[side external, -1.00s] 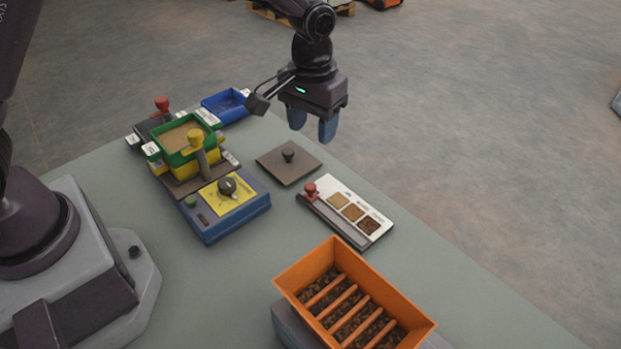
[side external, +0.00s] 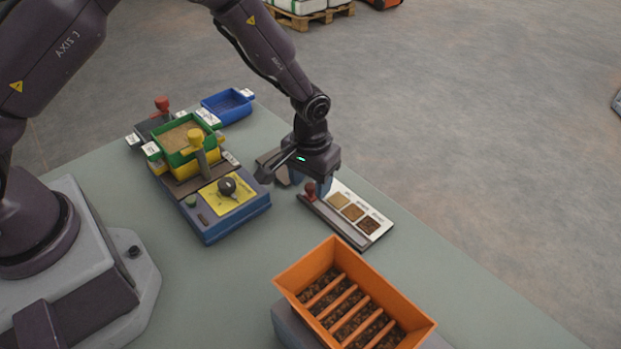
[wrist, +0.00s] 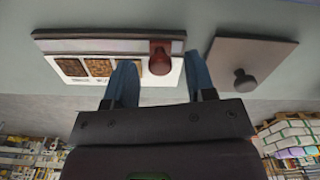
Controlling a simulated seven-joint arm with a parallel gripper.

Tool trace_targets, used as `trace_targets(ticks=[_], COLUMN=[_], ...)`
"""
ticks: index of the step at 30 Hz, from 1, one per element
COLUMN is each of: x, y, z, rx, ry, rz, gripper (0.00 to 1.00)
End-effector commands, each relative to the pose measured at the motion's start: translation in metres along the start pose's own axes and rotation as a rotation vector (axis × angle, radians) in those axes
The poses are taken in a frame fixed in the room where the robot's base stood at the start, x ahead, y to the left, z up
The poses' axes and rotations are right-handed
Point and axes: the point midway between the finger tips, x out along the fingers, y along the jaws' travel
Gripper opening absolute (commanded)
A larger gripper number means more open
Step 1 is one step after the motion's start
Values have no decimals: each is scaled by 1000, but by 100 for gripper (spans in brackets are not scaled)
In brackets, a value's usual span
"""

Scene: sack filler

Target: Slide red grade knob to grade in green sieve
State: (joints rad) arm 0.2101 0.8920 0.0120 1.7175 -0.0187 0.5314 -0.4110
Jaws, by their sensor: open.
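The red grade knob (side external: 310,190) stands upright at the far end of the dark slide rail on the grade board (side external: 376,235), nearest the lightest of three swatches. It also shows in the wrist view (wrist: 161,62). My gripper (wrist: 160,78) is open, with one blue finger on each side of the knob in that view; I cannot tell whether they touch it. In the side view the gripper (side external: 312,182) is low over the knob. The green sieve (side external: 163,140) sits on a yellow one and holds fine, light tan material.
A grey plate with a black knob (wrist: 247,65) lies beside the board, partly behind my gripper in the side view. A blue machine (side external: 225,222) with a dial is to the left. An orange bin (side external: 405,309) stands in front. A blue tray (side external: 227,106) is at the back.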

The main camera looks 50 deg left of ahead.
Motion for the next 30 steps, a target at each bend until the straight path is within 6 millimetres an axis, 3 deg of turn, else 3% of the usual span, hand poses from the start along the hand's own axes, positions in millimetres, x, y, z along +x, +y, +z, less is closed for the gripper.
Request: trace_targets(ticks=[5,12,17,25,30], x=[0,0,0,0,0], y=[0,0,2,37,39], z=[0,0,0,8,9], rx=[0,0,1,3,-1], ry=[0,0,0,0,0], rz=[0,0,0,0,0], gripper=[50,0,0,0,0])
